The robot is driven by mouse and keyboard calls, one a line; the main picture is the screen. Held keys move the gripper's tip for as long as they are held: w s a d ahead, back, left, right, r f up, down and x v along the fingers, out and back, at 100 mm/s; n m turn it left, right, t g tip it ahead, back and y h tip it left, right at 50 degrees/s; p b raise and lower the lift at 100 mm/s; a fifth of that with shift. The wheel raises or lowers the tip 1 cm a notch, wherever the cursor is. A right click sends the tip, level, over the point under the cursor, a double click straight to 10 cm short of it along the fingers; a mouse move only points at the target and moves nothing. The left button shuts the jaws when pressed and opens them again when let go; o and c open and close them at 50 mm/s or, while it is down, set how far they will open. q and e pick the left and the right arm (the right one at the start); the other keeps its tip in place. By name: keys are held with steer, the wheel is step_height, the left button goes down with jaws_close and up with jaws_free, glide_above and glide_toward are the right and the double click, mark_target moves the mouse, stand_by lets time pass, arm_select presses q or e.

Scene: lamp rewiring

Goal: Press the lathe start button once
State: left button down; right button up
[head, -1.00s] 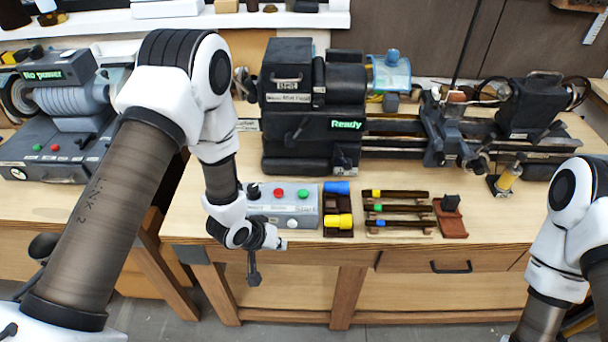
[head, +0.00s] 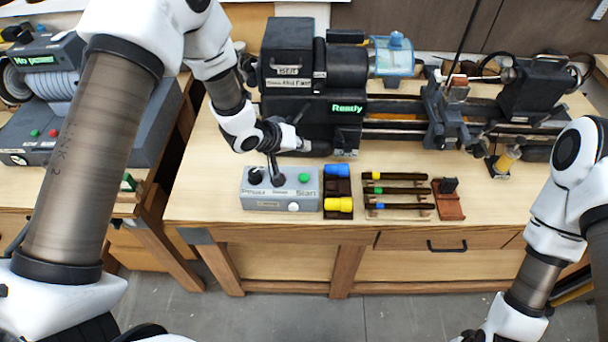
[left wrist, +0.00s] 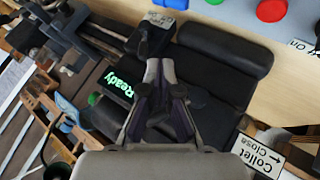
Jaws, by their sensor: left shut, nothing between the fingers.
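The grey control box (head: 281,203) lies on the bench in front of the lathe (head: 312,85). It carries a black knob (head: 255,176), a red button and a green button (head: 304,178) above the Start label. A dark part of my left gripper hides most of the red button in the head view. My left gripper (head: 305,147) is shut and empty, behind and above the box, apart from the green button. In the left wrist view its closed fingers (left wrist: 160,72) show before the lathe. The red button (left wrist: 271,10) and green button appear at the top edge there.
A dark holder with blue and yellow parts (head: 339,204) stands just right of the box. Dark bars (head: 396,190) and a reddish-brown block (head: 450,204) lie farther right. The lathe display (head: 347,108) reads Ready. My right arm is at the lower right, its fingers unseen.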

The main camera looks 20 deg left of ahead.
arm_select(q)
steer(key=b, duration=0.7)
glide_above(302, 177)
step_height(302, 177, down, 7)
steer(key=shift+f, duration=0.85)
steer(key=shift+f, duration=0.15)
steer(key=shift+f, duration=0.25)
